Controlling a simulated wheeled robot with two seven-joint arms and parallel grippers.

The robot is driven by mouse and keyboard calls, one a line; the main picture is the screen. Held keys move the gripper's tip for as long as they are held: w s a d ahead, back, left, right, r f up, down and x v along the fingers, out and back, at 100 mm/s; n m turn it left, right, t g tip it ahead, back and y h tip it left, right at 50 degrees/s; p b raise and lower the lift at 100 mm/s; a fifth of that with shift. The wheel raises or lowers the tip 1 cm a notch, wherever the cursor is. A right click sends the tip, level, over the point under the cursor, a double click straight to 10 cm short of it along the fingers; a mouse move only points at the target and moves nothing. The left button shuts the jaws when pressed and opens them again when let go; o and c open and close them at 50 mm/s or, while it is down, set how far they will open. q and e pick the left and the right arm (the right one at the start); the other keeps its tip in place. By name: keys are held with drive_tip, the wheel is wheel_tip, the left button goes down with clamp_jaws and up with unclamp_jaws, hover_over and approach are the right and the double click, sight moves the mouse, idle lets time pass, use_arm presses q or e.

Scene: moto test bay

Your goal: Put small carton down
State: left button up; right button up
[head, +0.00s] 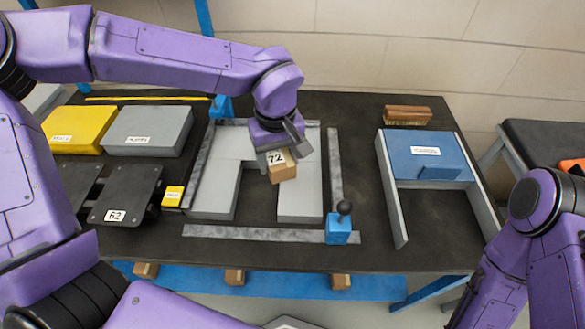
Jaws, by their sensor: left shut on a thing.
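My left gripper (279,155) comes in from the upper left and is shut on a small brown carton (284,174). A white label reading 72 shows at the top of the carton, between the fingers. The carton appears above the gap in a grey U-shaped block (214,190) on the dark table; I cannot tell its exact height. The gripper hides part of the carton and the block's back section. My right arm shows at the right edge, but its gripper is out of view.
Grey strips frame the block, with a blue black-knobbed clamp (338,229) at the front right. Left are a yellow box (78,128), a grey box (147,130) and dark plates (126,196). Right are a blue-topped fixture (425,157) and brush (407,115). Several brown blocks (235,276) show below.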

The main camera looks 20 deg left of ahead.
use_arm(q)
hover_over(296, 183)
drive_tip(key=f, duration=0.4)
drive_tip(key=shift+a+f, duration=0.3)
drive_tip(key=shift+f, duration=0.1)
drive_tip(key=f, duration=0.3)
drive_tip(key=shift+s+d+f, duration=0.15)
drive_tip(key=shift+d, duration=0.2)
drive_tip(key=shift+w+f, duration=0.25)
drive_tip(key=shift+s+a+p, duration=0.1)
drive_tip(key=shift+p, duration=0.2)
drive_tip(key=o, duration=1.2)
drive_tip(key=shift+f, duration=0.1)
drive_tip(key=shift+c, duration=0.2)
wheel_tip(296, 183, up, 12)
drive_tip(key=shift+r+b, duration=0.2)
drive_tip(key=shift+b, duration=0.1)
